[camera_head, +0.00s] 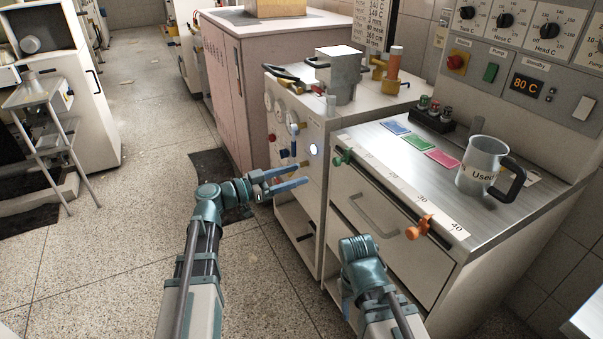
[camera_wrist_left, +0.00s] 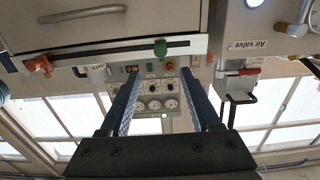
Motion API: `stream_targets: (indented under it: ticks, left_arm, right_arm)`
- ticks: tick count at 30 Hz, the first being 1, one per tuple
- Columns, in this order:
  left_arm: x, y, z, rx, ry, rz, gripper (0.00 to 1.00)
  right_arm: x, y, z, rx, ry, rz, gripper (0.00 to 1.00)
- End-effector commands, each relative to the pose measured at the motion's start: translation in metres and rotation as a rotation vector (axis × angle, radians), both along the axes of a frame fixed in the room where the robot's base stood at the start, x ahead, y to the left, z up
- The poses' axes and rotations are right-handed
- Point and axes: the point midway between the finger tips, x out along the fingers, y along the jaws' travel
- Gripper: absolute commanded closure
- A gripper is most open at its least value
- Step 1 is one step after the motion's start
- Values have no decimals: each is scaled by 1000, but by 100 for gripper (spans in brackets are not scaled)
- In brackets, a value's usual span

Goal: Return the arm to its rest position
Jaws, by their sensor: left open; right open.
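My left arm comes in from the lower left in the head view. Its gripper (camera_head: 286,180) is open and empty, in front of the white cabinet with gauges and knobs (camera_head: 297,130). In the left wrist view, the gripper's two fingers (camera_wrist_left: 163,88) stand well apart with nothing between them.
A metal cup marked "Used" (camera_head: 481,166) stands on the steel counter (camera_head: 408,172) beside coloured cards. A green clamp (camera_head: 343,156) and an orange clamp (camera_head: 419,228) are on the ruler edge. A metal pot (camera_head: 340,72) stands on the cabinet. The floor (camera_head: 120,210) at left is mostly free.

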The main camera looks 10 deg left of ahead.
Motion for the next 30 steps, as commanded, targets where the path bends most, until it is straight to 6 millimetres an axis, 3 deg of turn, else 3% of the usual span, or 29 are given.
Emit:
stream_targets:
  ticks: [10, 14, 18, 22, 26, 30]
  left_arm:
    - [-2, -2, 1, 3, 8, -6, 36]
    - [-17, -33, 2, 51, 119, -71, 36]
    - [-60, -90, -8, 197, 411, -177, 36]
    - [-111, -123, -22, 394, 719, -194, 36]
    - [-160, -129, -26, 614, 985, -97, 36]
    - [-199, -115, -16, 826, 1178, 109, 36]
  right_arm:
    - [0, 0, 3, 0, 0, 0, 50]
    - [0, 0, 26, 0, 0, 0, 50]
    - [0, 0, 73, 0, 0, 0, 50]
    - [0, 0, 116, 0, 0, 0, 50]
    - [0, 0, 157, 0, 0, -1, 50]
    - [0, 0, 194, 0, 0, -1, 50]
